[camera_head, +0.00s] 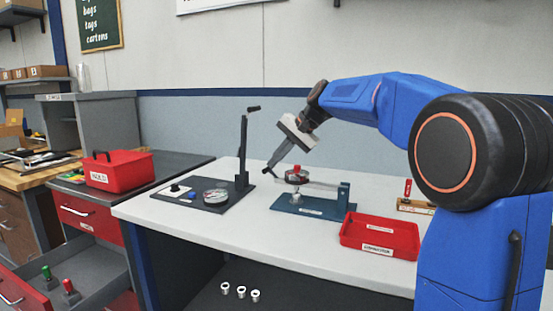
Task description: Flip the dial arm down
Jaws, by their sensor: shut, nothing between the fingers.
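A teal fixture (312,208) stands on the white bench, with an upright block at its right end. A grey arm (322,185) reaches left from that block, nearly level, to a round part with a red top (294,172) above a small metal piece. I take this for the dial arm, but cannot be sure. My gripper (268,170) is shut and empty, pointing down-left, just left of the red-topped part in the picture. I cannot tell whether it touches anything. Left of it is a black base (214,205) with a round gauge (216,196) and an upright black post (243,150).
A red tray (380,240) sits at the bench's front right, with a wooden block holding a red-handled tool (407,190) behind it. A red box (115,172) stands on the left cabinet. Several metal parts (240,291) lie below the bench. The front-middle bench is clear.

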